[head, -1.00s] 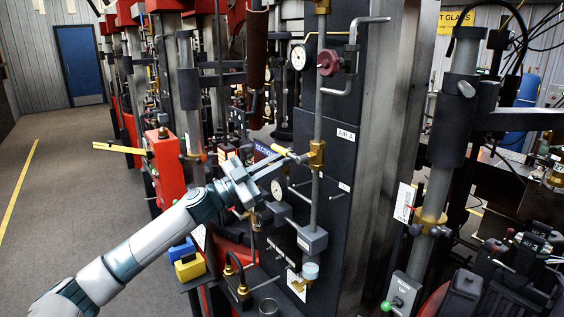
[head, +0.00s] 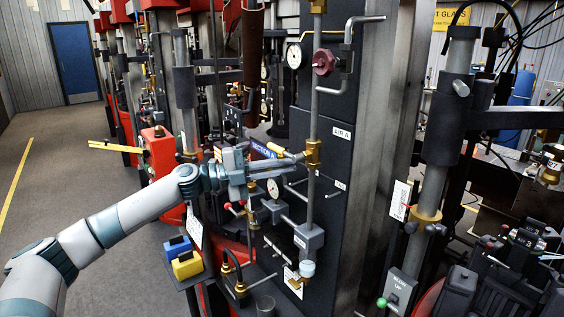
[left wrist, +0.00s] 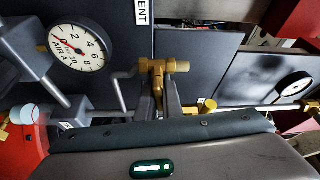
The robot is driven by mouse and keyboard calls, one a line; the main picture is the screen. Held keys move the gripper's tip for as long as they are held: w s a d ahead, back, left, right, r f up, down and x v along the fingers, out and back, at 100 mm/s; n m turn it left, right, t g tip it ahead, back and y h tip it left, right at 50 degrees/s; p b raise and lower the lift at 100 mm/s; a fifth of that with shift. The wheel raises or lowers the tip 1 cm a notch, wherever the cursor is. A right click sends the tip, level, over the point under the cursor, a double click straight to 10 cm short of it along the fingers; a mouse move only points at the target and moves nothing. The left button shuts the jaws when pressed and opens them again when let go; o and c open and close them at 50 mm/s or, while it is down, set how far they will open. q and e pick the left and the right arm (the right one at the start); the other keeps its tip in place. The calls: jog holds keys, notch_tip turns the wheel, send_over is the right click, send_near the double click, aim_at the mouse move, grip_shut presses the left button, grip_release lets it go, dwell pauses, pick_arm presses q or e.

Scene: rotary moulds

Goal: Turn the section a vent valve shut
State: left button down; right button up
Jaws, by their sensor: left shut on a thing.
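The brass vent valve (head: 313,155) sits on the vertical grey pipe in front of the dark section A panel. In the left wrist view the brass valve (left wrist: 157,70) is straight ahead of the fingers, under a label ending in "ENT". My left gripper (head: 292,160) reaches the valve from the left with its fingers close together, shut on the valve handle. In the left wrist view my fingers (left wrist: 158,100) end at the valve. My right gripper is in neither view.
A dark red handwheel (head: 323,62) and a bent grey pipe are above the valve. An AIR A gauge (left wrist: 78,47) is close beside the hand. A grey block (head: 309,238) is on the pipe below. Open floor (head: 75,180) lies at the left.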

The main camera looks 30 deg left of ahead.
pick_arm(q)
jog(key=shift+f+m+g+y+p, duration=0.2)
jog(key=shift+m+g+y+p, duration=0.15)
jog(key=shift+m, duration=0.85)
jog(key=shift+f, duration=0.1)
jog(key=shift+f+m, duration=0.1)
jog(key=shift+m, duration=0.2)
jog(key=c, duration=1.9)
grip_release()
jog(key=shift+s+a, duration=0.1)
